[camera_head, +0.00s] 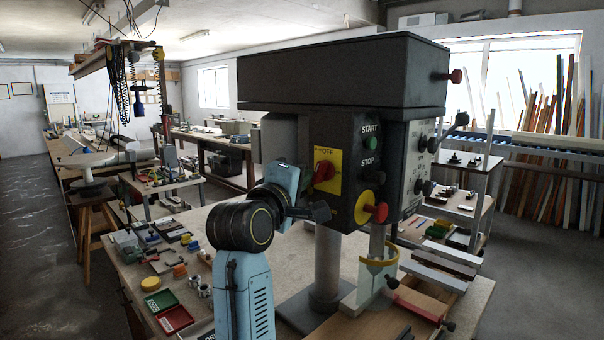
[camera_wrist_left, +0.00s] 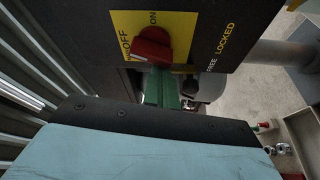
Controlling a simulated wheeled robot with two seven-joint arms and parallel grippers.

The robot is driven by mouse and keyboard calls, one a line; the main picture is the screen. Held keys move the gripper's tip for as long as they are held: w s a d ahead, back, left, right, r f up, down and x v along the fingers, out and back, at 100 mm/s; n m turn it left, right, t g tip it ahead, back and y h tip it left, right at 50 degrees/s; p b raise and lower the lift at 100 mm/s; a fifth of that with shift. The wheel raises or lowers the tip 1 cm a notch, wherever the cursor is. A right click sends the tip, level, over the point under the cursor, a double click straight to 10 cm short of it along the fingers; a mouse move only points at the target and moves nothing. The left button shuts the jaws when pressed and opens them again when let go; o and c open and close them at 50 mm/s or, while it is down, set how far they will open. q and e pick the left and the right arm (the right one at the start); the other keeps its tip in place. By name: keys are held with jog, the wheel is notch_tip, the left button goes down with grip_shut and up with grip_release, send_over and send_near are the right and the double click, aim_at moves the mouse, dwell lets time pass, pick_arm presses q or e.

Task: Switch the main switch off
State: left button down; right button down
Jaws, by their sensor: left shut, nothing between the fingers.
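The main switch is a red knob (camera_head: 325,171) on a yellow plate (camera_head: 327,159) on the dark front of the drill press. In the left wrist view the red knob (camera_wrist_left: 152,48) sits at the top, with OFF printed to its left and ON above it. My left gripper (camera_head: 318,211) is shut and empty, just below the plate in the head view. In the left wrist view, the greenish fingers (camera_wrist_left: 163,88) show directly under the knob. Whether they touch it is unclear. My right gripper is out of view.
Green START (camera_head: 370,143) and dark STOP (camera_head: 368,177) buttons and a red mushroom button (camera_head: 375,212) are right of the switch. The drill column (camera_head: 328,262) stands below. A workbench (camera_head: 215,290) carries small parts and red and green trays.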

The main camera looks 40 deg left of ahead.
pick_arm(q)
jog(key=shift+d+f+p, duration=0.1)
jog(key=shift+p, duration=0.25)
dwell(0.7)
jog(key=shift+w+a+r+p, duration=0.15)
jog(key=shift+a+r+p, duration=0.1)
jog(key=shift+a+p, duration=0.15)
jog(key=s+a+b, duration=0.1)
jog(key=s+b, duration=0.5)
jog(key=s, duration=0.3)
jog(key=shift+s+a+f+b, duration=0.15)
jog(key=shift+s+a+b, duration=0.1)
jog(key=shift+b, duration=0.1)
dwell(0.5)
